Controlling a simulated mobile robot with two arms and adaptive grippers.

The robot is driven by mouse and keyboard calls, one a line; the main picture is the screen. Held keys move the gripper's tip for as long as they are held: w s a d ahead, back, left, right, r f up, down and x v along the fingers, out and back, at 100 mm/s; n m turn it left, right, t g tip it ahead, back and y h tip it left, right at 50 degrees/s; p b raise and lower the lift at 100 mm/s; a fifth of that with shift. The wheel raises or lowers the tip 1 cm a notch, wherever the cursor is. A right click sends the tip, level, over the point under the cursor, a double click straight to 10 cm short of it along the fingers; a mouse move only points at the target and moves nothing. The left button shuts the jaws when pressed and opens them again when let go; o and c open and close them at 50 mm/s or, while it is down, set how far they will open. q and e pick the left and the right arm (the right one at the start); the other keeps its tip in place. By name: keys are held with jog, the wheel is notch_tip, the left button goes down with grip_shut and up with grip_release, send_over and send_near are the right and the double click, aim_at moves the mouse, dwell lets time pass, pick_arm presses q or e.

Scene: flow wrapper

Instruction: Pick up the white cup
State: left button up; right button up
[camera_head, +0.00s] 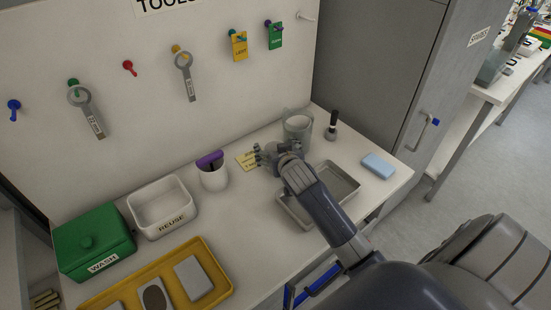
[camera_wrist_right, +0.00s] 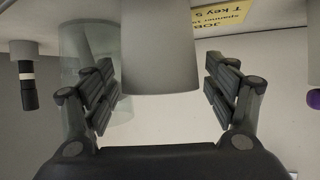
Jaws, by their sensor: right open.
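The white cup (camera_wrist_right: 160,50) fills the middle of the right wrist view, between the two spread fingers of my right gripper (camera_wrist_right: 163,90). Clear gaps show between it and the finger pads. In the head view the white cup (camera_head: 298,122) shows as a pale rim by a clear glass container (camera_head: 290,111); its lower part is partly hidden by my right gripper (camera_head: 277,154), which is open and low over the table. The glass container (camera_wrist_right: 75,55) also shows behind the left finger in the wrist view. My left gripper is not in view.
A shallow metal tray (camera_head: 348,178) lies under my right forearm. A black-handled brush (camera_head: 332,125) stands right of the glass. A blue block (camera_head: 378,166) lies at right.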

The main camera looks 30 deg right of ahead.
jog(key=c, duration=1)
jog(key=shift+r, duration=0.2)
